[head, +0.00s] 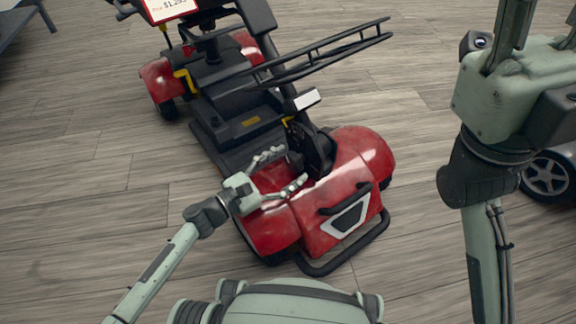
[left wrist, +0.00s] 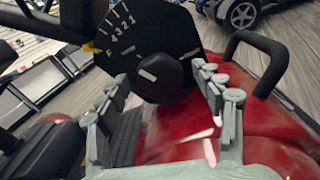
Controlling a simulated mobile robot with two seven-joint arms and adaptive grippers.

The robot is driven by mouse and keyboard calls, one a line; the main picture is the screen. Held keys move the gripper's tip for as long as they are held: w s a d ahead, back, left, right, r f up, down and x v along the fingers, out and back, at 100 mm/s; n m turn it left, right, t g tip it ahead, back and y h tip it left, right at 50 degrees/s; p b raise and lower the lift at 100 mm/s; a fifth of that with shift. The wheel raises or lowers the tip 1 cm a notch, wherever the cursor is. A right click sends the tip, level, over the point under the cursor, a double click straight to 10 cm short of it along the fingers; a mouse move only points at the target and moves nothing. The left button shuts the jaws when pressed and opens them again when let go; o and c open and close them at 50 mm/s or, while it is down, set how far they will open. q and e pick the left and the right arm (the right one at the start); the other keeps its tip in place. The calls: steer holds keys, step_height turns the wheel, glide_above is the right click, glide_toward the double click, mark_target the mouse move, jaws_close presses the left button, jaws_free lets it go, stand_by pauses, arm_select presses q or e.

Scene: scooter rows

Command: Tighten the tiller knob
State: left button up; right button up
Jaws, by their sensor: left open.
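A red and black mobility scooter (head: 330,220) stands in the middle of the head view. In the left wrist view a black round knob (left wrist: 160,76) with a pale mark sits on a dark plate (left wrist: 125,45) with white numbers and tick marks. The plate shows edge-on in the head view (head: 320,150). My left gripper (head: 288,168) is open and points at the plate, with one finger on each side of the knob in the left wrist view (left wrist: 160,82). I see no clear contact. My right gripper (head: 512,40) is raised at the right; its fingertips are out of frame.
Another vehicle's wheel (head: 547,175) is at the right. The wooden floor (head: 90,200) at the left is clear.

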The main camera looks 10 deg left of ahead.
arm_select(q)
steer(key=shift+w+d, duration=0.1)
steer(key=shift+d, duration=0.05)
steer(key=shift+c, duration=0.4)
steer(key=c, duration=1.1)
steer(key=shift+m, duration=1.4)
steer(key=shift+d, duration=0.1)
steer(key=o, duration=1.2)
